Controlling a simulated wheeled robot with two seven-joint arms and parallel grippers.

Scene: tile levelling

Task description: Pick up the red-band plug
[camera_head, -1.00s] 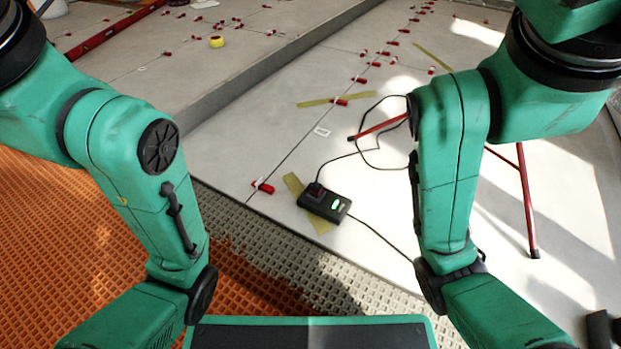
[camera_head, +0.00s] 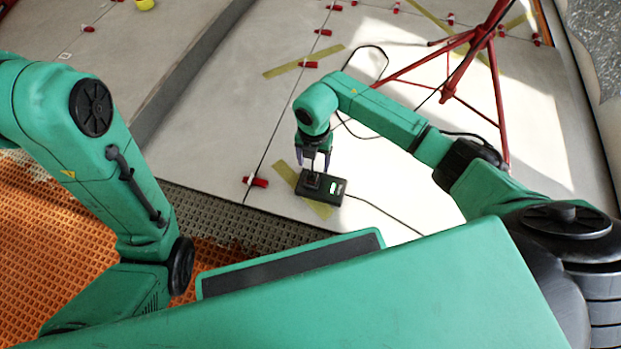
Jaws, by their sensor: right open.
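A black power block (camera_head: 333,198) with a lit green display lies on the pale tiles near their front edge. A small dark plug (camera_head: 312,180) stands in the left part of its top; its red band is too small to make out now. My right gripper (camera_head: 313,164) points down just above the plug, its open fingers to either side. I cannot tell whether they touch it. My left arm shows at the left, but its gripper is out of view.
A cable (camera_head: 384,209) runs right from the block, and another loops behind my right arm. A red tripod (camera_head: 462,80) stands at the back right. A red tile clip (camera_head: 257,182) sits left of the block. A raised step (camera_head: 187,90) crosses the left; orange tile matting lies at lower left.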

